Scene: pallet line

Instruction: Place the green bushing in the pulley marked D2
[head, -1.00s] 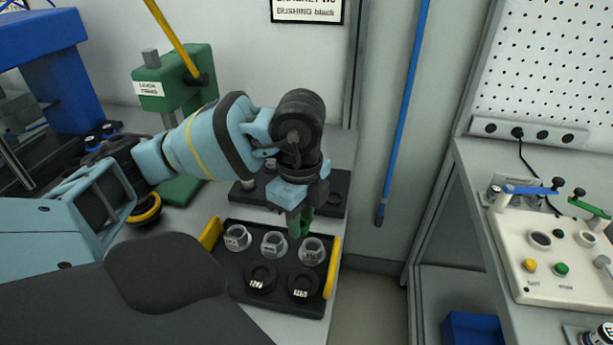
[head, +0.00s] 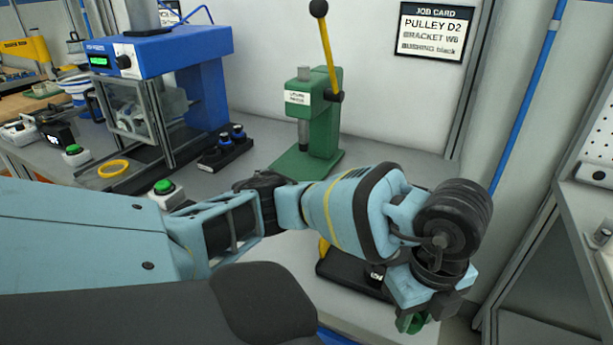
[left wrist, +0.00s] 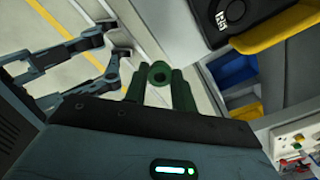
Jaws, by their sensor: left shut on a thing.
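My left gripper (head: 413,322) is at the lower right of the head view, beside the dark tray. In the left wrist view its fingers (left wrist: 160,88) are shut on the green bushing (left wrist: 159,73), a short ring with its hole facing the camera. In the head view the bushing cannot be told apart from the green fingertips. A black round pulley (left wrist: 236,10) with a white label sits in the tray, apart from the bushing; I cannot read its label surely. My right gripper (left wrist: 112,52) shows at the left of the wrist view, jaws apart and empty.
A job card (head: 432,31) reads PULLEY D2, BUSHING black. A green lever press (head: 315,125) and a blue machine (head: 150,55) stand behind. Blue bins (left wrist: 235,70) lie below.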

